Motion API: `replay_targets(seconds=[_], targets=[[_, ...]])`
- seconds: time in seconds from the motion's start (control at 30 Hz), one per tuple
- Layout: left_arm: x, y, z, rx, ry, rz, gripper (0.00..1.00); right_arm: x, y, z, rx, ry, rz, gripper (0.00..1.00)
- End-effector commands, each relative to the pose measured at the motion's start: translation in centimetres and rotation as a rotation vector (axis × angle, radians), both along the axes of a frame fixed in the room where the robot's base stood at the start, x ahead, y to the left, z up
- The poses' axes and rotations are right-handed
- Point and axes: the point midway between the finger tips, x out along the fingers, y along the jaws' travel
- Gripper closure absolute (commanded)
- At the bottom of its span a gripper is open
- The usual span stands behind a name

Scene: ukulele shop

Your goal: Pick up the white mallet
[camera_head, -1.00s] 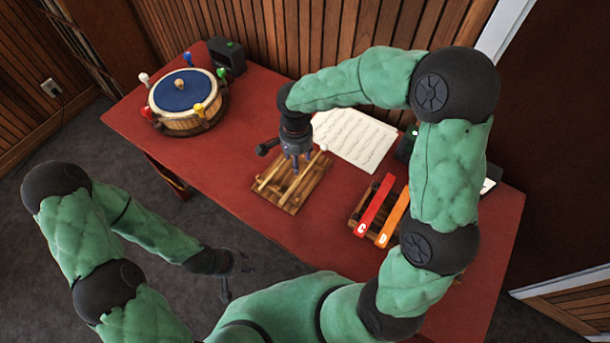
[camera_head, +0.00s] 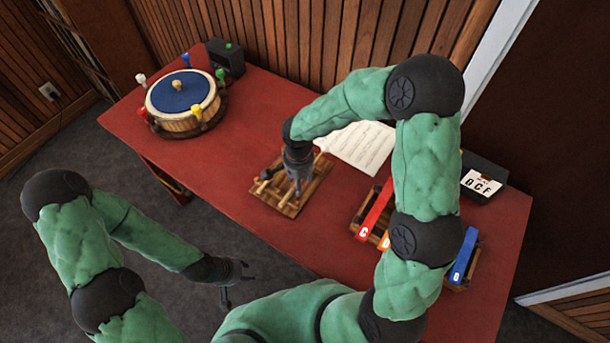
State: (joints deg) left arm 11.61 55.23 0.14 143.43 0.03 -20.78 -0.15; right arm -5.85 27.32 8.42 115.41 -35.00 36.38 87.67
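A slatted wooden rack (camera_head: 263,195) with pale sticks lies on the red table (camera_head: 240,218), near its middle. My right gripper (camera_head: 297,188) points down over this rack, with its fingers low among the sticks. Whether the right fingers are shut on a stick is too small to tell. My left gripper (camera_head: 236,283) hangs low in front of the table, its fingers apart and empty.
A round blue-topped drum (camera_head: 181,92) with coloured pegs stands at the left, a black box (camera_head: 225,57) behind it. A music sheet (camera_head: 362,144) lies behind the rack. Coloured chime bars (camera_head: 376,207) and a dark box with letter cards (camera_head: 482,181) are at the right.

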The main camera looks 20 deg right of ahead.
Motion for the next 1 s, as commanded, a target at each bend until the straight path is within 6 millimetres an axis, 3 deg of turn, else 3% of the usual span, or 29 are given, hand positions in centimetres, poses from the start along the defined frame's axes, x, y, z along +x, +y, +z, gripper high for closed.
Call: replay_targets(seconds=[0.2, 0.4, 0.8, 1.0], targets=[[0.0, 0.0, 0.0, 0.0, 0.0, 0.0, 0.6, 0.1, 0.0, 0.0, 0.0, -0.002, -0.001, 0.49], [0.0, 0.0, 0.0, 0.0, 0.0, 0.0, 0.6, 0.1, 0.0, 0.0, 0.0, -0.002, -0.001, 1.0], [0.0, 0.0, 0.1, 0.0, 0.0, 0.0, 0.6, 0.1, 0.0, 0.0, 0.0, -0.002, -0.001, 1.0], [0.0, 0.0, 0.6, 0.0, 0.0, 0.0, 0.6, 0.1, 0.0, 1.2, -0.001, -0.004, -0.001, 1.0]])
